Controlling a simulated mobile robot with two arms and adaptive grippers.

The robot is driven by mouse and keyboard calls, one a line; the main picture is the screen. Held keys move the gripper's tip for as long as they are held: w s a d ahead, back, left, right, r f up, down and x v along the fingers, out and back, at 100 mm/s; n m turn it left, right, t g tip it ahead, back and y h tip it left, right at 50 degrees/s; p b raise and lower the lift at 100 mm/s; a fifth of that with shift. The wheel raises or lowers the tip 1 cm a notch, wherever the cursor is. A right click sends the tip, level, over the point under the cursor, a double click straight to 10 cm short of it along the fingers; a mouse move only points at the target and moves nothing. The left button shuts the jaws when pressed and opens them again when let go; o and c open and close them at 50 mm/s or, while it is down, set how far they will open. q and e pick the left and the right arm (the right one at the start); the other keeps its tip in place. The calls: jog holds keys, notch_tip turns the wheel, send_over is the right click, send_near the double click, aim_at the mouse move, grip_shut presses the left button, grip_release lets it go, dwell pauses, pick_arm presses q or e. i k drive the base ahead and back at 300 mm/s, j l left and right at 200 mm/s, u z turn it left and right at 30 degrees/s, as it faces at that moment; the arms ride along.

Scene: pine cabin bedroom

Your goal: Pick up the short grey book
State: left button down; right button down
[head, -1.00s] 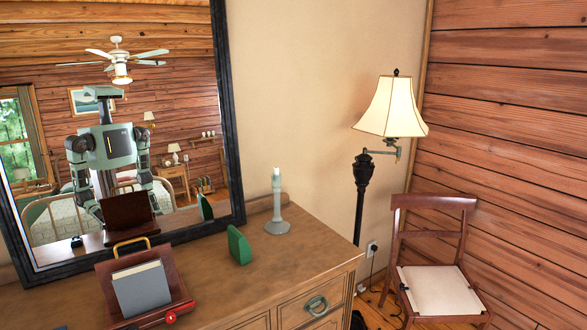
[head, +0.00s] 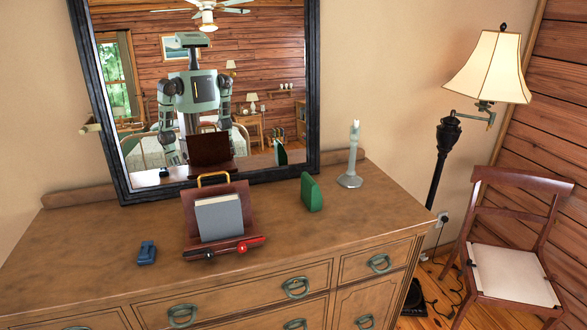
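The short grey book (head: 219,218) rests upright, leaning back on a dark red wooden book stand (head: 239,195) with a brass handle on top. The stand sits on the wooden dresser top (head: 350,220), in front of the mirror. Neither of my grippers shows directly in the head view. My body appears only as a reflection in the mirror, where the hands cannot be made out.
A blue object (head: 147,252) lies left of the stand. A green block (head: 311,192) and a pale candlestick (head: 351,160) stand to its right. The mirror (head: 312,100) rises behind. A chair (head: 510,245) and floor lamp (head: 450,150) are at the right.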

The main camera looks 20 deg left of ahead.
aim_at(219, 218)
jog(key=u, duration=0.75)
jog(key=j+u, duration=0.25)
jog(key=i+j+u, duration=0.15)
jog(key=j+u, duration=0.15)
jog(key=i+j+u, duration=0.25)
jog(key=k+j, duration=0.05)
jog(key=k, duration=0.05)
